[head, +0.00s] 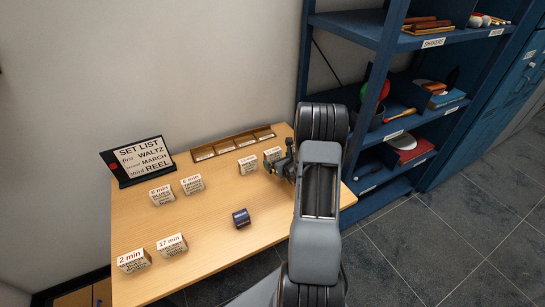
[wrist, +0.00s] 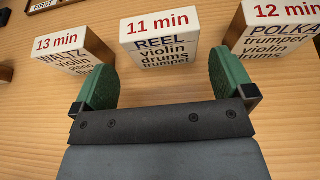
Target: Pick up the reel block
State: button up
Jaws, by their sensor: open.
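A waltz block (wrist: 68,50) stands close left of the reel block and a polka block (wrist: 270,33) close right. A slotted wooden rack (head: 233,143) lies behind.

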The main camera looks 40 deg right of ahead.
aim_at(275, 157)
jog(key=shift+p+x, duration=0.5)
jog(key=shift+x, duration=2.25)
jog(key=shift+d, duration=0.1)
jog(key=c, duration=0.9)
jog(key=shift+o, duration=0.2)
jog(key=shift+r, duration=0.1)
